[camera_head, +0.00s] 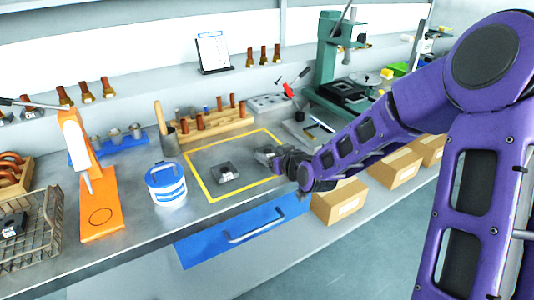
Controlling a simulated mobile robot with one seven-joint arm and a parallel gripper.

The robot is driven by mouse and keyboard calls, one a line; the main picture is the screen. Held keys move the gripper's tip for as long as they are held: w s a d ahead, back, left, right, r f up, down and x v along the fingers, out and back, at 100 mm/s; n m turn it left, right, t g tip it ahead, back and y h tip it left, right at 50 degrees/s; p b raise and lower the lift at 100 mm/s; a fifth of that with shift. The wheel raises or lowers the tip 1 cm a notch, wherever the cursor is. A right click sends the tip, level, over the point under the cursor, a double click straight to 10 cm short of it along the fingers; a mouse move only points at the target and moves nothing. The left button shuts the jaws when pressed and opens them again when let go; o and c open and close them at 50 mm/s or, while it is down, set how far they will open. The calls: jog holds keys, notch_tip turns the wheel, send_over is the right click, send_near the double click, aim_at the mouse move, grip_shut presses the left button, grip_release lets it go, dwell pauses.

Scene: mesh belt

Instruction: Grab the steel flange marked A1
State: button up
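A small grey metal block with a dark hole or face (225,172) lies inside the yellow outlined square on the bench; it may be the steel flange, but no A1 mark can be read. My gripper (266,155) is over the right part of the square, a little to the right of this block and apart from it. The gripper is small and dark here, and its fingers cannot be made out clearly enough to tell open from shut.
A white and blue tub (167,186) and an orange stand (100,205) are left of the square. A wooden rack of pegs (215,125) stands behind it. A wire basket (35,230) is at far left. Cardboard boxes (340,200) sit below the bench's right side.

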grip_shut()
jog(key=shift+r, duration=0.1)
